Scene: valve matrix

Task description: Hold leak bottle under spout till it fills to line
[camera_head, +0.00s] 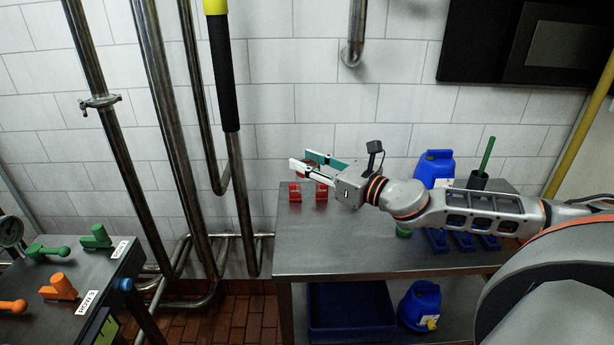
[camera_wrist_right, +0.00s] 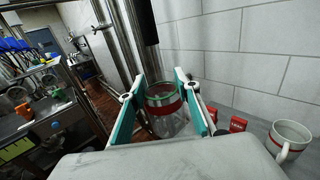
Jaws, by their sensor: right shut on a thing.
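My right gripper (camera_head: 309,165) reaches in from the right above the left end of the steel table. In the right wrist view its teal-lined fingers (camera_wrist_right: 150,101) are shut on a clear bottle (camera_wrist_right: 168,125) with a red band and a green rim. In the head view the bottle is mostly hidden by the fingers. A steel pipe end (camera_head: 352,52) comes down the wall to the upper right of the gripper; I cannot tell whether it is the spout. No liquid level is readable. My left gripper is out of view.
The steel table (camera_head: 350,258) carries red blocks (camera_head: 321,193), a blue jug (camera_head: 435,167) and blue holders (camera_head: 462,241). A white mug (camera_wrist_right: 288,140) shows in the wrist view. Vertical pipes (camera_head: 171,130) stand left of the gripper. A valve bench (camera_head: 65,285) is at left.

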